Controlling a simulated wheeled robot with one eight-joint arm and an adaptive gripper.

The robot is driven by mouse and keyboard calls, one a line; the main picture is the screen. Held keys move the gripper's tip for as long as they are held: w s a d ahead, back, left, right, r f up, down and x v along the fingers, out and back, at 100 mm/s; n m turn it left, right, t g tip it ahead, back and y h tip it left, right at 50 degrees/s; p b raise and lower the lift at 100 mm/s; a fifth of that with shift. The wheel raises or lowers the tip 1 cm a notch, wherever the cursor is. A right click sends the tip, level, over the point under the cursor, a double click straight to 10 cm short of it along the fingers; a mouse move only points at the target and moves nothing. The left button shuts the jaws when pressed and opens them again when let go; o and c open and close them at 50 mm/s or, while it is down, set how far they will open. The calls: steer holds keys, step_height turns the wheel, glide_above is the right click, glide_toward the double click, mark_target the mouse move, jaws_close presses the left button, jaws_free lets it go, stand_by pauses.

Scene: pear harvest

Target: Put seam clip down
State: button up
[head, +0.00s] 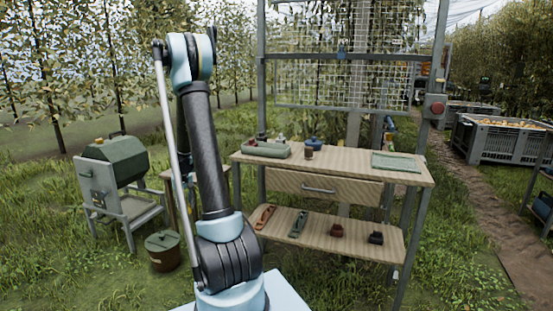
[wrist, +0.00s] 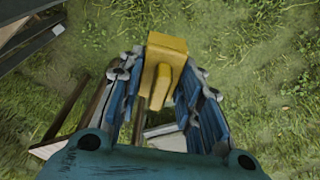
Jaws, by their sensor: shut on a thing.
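The seam clip appears as a yellow block with a narrower yellow part (wrist: 167,50) in the wrist view. It sits between the blue fingers of my gripper (wrist: 163,80), which is shut on it. Grass lies below the clip in that view, and the clip is held above it. In the head view my arm rises at the left of the bench and bends at the top. My gripper and the clip are mostly hidden behind the arm there, so I cannot make them out.
A wooden workbench (head: 340,158) holds a green tray (head: 266,150), a cup (head: 309,154) and a green mat (head: 396,162). Its lower shelf (head: 355,240) carries several small tools. A green-lidded box on a stand (head: 113,160) and a bucket (head: 163,252) stand left. Grass between is open.

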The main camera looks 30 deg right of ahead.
steer(key=shift+s+d, duration=0.1)
steer(key=shift+d, duration=0.15)
